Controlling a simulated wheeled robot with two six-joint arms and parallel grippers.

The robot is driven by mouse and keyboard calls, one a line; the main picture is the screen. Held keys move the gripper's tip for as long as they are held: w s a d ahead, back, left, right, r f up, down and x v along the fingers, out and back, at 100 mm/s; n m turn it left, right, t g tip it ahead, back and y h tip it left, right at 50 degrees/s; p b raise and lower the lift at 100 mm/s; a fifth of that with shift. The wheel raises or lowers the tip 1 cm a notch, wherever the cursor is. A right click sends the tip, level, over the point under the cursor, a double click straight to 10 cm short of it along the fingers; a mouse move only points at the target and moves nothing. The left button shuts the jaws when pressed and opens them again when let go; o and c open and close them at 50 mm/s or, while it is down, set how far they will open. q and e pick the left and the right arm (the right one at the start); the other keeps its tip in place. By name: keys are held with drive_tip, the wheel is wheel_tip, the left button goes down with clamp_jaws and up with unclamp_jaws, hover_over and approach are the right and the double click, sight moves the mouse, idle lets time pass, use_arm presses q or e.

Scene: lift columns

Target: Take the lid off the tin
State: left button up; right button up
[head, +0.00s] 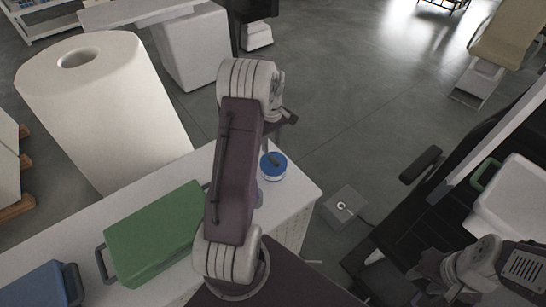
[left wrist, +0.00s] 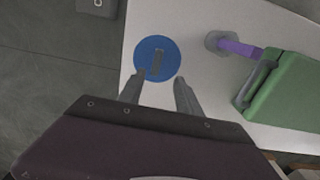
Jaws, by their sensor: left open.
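The tin's round blue lid (head: 272,164) shows on the white table, just past my left arm, with a pale rim of the tin (head: 273,178) below it. Nothing is between the fingers. Whether they touch the lid I cannot tell. My right arm shows at the lower right; its gripper is out of view.
A green case (head: 152,232) and a blue case (head: 38,287) stand on the white table (head: 288,205). A purple object with a grey round end (left wrist: 236,46) lies beside the lid. A big white roll (head: 115,110) stands behind.

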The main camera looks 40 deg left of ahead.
sight(273, 158)
use_arm(q)
drive_tip(key=f, duration=0.3)
drive_tip(key=shift+w+d+f+p, duration=0.15)
drive_tip(key=shift+d+f+p, duration=0.05)
drive_tip(key=shift+p, duration=0.15)
drive_tip(key=shift+f+p, duration=0.35)
drive_tip(key=shift+f, duration=0.1)
drive_tip(key=f+p, duration=0.1)
drive_tip(key=f, duration=0.3)
drive_tip(key=shift+w, duration=0.2)
drive_tip(key=shift+f, duration=0.2)
clamp_jaws()
